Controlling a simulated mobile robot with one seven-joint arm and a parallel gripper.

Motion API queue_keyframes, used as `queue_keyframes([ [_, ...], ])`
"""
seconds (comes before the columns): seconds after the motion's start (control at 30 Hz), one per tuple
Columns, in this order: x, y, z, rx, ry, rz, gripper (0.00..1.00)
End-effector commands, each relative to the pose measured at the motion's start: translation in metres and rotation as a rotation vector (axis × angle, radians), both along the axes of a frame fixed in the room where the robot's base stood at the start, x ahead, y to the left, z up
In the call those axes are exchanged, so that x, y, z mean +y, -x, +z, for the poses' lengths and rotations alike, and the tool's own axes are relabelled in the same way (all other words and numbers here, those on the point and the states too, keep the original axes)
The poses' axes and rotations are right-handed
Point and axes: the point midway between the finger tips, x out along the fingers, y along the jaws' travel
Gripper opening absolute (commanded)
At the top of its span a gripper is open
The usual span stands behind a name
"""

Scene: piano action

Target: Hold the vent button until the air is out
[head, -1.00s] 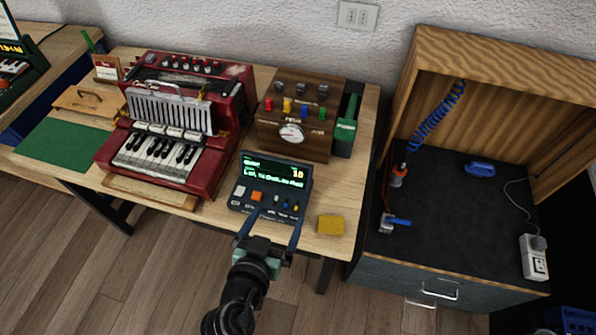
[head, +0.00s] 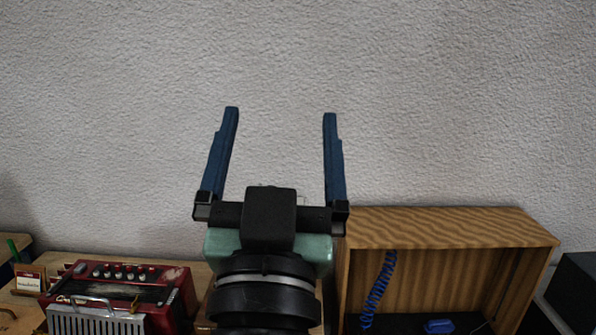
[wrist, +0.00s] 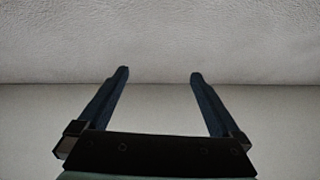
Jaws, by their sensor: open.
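My gripper (head: 281,112) is raised high in front of the bare wall in the head view, its two blue fingers wide apart with nothing between them. In the wrist view the open fingers (wrist: 158,75) show against a plain pale surface. The red accordion (head: 125,290) is at the lower left of the head view, cut off by the bottom edge, so its keyboard is out of view. No vent button can be made out. The device with the green display is not visible now.
A wooden open-fronted box (head: 445,222) stands at the lower right, with a blue coiled hose (head: 378,290) and a blue item (head: 439,326) inside. A small card stand (head: 29,282) is at the far left. The wall (head: 450,90) fills the upper view.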

Motion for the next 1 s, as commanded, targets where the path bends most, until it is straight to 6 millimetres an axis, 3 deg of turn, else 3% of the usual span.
queue_keyframes([
  [0.03, -0.006, 0.017, 0.031, -0.074, 0.011, -0.005, 1.0],
  [0.1, -0.011, 0.037, 0.061, -0.151, 0.029, -0.009, 1.0],
  [0.2, -0.015, 0.061, 0.089, -0.231, 0.052, -0.014, 1.0],
  [0.33, -0.017, 0.076, 0.105, -0.279, 0.067, -0.02, 1.0],
  [0.57, -0.017, 0.077, 0.106, -0.283, 0.07, -0.021, 1.0],
  [0.67, -0.017, 0.077, 0.106, -0.282, 0.069, -0.021, 0.86],
  [1.0, -0.017, 0.077, 0.105, -0.281, 0.069, -0.02, 0.24],
])
